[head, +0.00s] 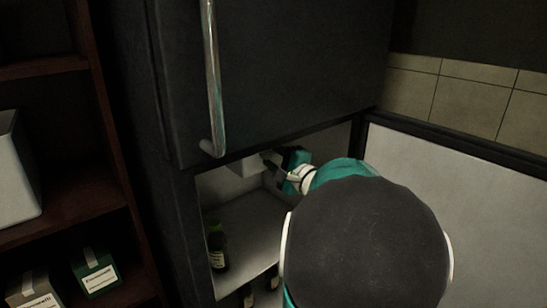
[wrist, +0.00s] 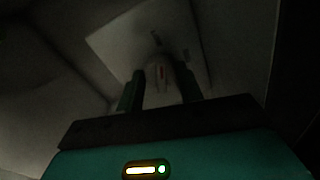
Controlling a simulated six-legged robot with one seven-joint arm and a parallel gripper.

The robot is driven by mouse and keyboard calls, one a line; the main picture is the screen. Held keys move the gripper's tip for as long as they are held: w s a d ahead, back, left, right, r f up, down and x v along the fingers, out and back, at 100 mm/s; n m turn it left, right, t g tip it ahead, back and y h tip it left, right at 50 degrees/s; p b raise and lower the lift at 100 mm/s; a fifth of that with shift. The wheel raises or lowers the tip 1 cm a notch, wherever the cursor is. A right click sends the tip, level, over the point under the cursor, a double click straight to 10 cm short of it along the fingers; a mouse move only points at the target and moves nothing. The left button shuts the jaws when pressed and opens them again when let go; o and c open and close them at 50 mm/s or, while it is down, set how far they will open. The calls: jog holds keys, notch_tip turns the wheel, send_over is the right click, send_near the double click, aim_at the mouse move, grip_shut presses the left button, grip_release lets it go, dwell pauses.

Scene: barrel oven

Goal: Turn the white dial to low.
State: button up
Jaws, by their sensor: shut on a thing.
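The white dial (wrist: 161,73) has a small red mark and sits on a pale square panel (wrist: 118,37) inside the compartment, in the wrist view. My gripper (wrist: 160,90) is shut on the dial, with one dark finger on each side of it. In the head view my gripper (head: 271,160) reaches into the open fridge compartment, up by a white box (head: 245,166) under its top. The dial itself cannot be made out there. The wrist view is dark, and the marks on the panel are too dim to read.
The fridge's upper door (head: 280,70) with its long metal handle (head: 213,80) is shut above my arm. The lower door (head: 460,200) stands open at the right. A bottle (head: 217,245) stands inside at the left. Shelves (head: 60,205) with boxes are on the left.

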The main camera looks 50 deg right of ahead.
jog(key=shift+n, duration=0.4)
jog(key=o, duration=1)
jog(key=shift+s, duration=0.1)
jog(key=shift+s+a+f, duration=0.2)
jog(key=shift+s+a, duration=0.1)
jog(key=shift+s, duration=1.95)
jog(key=shift+s+a+f, duration=0.15)
jog(key=shift+s+a, duration=0.2)
jog(key=shift+s, duration=1.9)
jog(key=shift+s+a+f, duration=0.2)
jog(key=shift+s+a, duration=0.1)
jog(key=shift+s, duration=1.95)
